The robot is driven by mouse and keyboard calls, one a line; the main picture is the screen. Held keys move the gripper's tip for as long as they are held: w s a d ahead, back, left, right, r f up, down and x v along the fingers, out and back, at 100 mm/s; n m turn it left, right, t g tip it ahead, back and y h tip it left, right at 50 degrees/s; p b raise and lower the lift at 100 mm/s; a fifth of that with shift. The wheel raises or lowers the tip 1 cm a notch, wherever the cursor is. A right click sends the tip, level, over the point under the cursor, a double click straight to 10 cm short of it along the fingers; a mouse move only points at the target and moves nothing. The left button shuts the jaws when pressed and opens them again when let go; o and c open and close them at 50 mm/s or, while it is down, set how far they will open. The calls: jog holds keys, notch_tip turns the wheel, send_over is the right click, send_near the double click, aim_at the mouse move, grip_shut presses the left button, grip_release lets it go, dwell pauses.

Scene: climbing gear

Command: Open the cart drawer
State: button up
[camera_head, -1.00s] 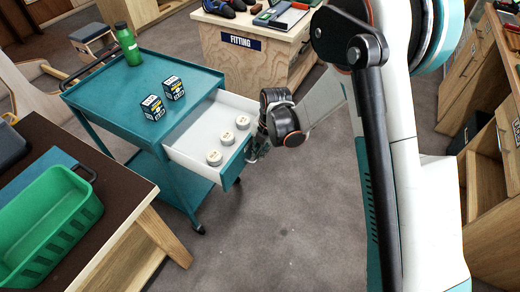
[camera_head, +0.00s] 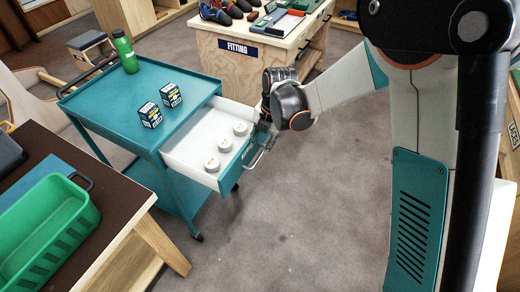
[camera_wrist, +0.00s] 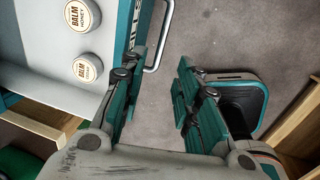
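The teal cart (camera_head: 186,72) stands at left centre in the head view with its drawer (camera_head: 190,145) pulled out. The drawer has a white inside and a teal front with a bar handle (camera_head: 262,152). Several round white tins stand in it; two labelled BALM (camera_wrist: 82,14) show in the wrist view. My gripper (camera_wrist: 156,72) is open and empty, its two teal-padded fingers apart. The handle also shows in the wrist view (camera_wrist: 160,45), just beyond and between the fingertips, apparently clear of them.
Two small boxes (camera_head: 150,115) and a green bottle (camera_head: 124,52) stand on the cart top. A brown table (camera_head: 105,178) with a green basket (camera_head: 45,228) is at lower left. The FITTING bench (camera_head: 222,62) stands behind. Floor in front of the drawer is clear.

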jog(key=r, duration=0.3)
jog(key=shift+d, duration=0.3)
